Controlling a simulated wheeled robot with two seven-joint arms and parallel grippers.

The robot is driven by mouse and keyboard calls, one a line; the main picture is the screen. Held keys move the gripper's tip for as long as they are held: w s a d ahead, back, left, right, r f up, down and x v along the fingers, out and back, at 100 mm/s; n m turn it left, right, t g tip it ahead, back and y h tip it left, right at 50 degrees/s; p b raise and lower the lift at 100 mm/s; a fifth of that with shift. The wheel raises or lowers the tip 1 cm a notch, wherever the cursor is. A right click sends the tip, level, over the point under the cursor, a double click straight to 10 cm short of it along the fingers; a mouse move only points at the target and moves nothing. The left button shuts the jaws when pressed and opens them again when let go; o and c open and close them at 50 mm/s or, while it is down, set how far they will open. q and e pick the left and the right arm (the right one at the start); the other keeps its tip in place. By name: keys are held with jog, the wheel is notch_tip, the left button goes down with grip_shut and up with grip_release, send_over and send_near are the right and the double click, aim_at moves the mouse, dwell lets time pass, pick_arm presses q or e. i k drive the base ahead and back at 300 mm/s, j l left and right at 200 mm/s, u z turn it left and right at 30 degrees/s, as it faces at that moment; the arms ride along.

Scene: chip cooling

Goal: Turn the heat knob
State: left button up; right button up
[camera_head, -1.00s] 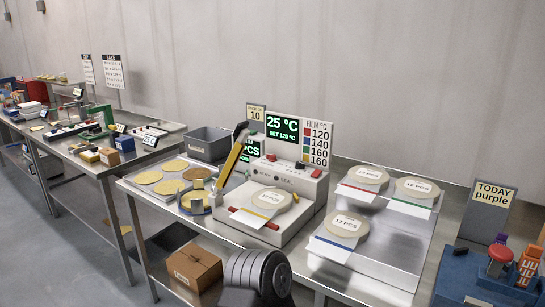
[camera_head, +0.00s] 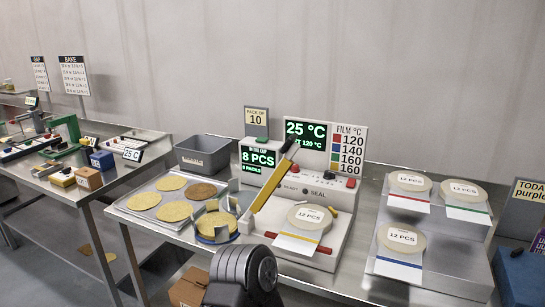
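The sealing machine (camera_head: 330,215) stands on the steel table, with a raised yellow lever arm (camera_head: 268,188) at its left. Its green display (camera_head: 306,131) reads 25 °C with a 120 °C line below, partly covered by the lever's tip. A small red knob (camera_head: 350,183) sits at the right end of its panel; the frames do not show whether this is the heat knob. A dark ribbed part of my own body shows at the bottom. No fingertips of either gripper are in view.
A tray of round chips (camera_head: 150,200) and a blue dish (camera_head: 216,238) lie left of the machine. A grey bin (camera_head: 203,153) stands behind them. Stepped stands with round packs (camera_head: 402,237) are at the right. A cardboard box (camera_head: 188,290) is below the table.

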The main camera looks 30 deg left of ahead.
aim_at(295, 168)
jog(key=j, duration=0.45)
jog(key=k+j+z, duration=0.15)
jog(key=j, duration=0.8)
jog(key=k+j+z, duration=0.1)
jog(key=j, duration=0.35)
jog(key=k+j, duration=0.15)
jog(key=j, duration=0.35)
jog(key=k+j+z, duration=0.15)
jog(key=j, duration=0.3)
jog(key=k+j, duration=0.1)
jog(key=j, duration=0.35)
jog(key=i+z, duration=0.05)
